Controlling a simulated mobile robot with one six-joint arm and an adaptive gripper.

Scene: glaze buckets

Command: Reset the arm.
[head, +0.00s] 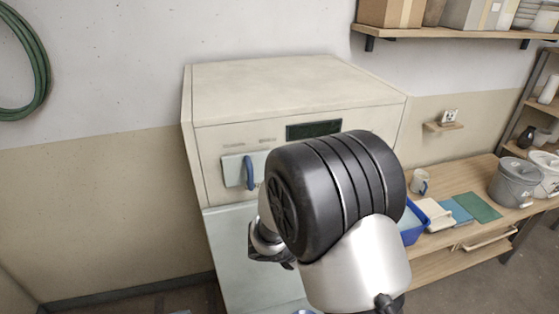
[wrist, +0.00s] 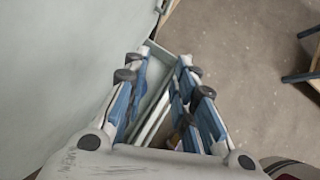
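My gripper (wrist: 163,62) shows in the wrist view, pointing down toward the floor. Its blue-padded fingers stand apart, so it looks open. A pale grey-green framed thing (wrist: 156,78) shows between and beyond the fingers; I see no clear grip on it, and what it is stays unclear.
The cream machine (head: 290,82) has a small panel with a blue handle (head: 249,172). At right a wooden bench (head: 470,185) holds a mug (head: 419,182), a blue tray (head: 413,234), a green mat (head: 475,207) and grey buckets (head: 514,184). A shelf (head: 450,34) hangs above. Bare floor (wrist: 240,70) shows in the wrist view.

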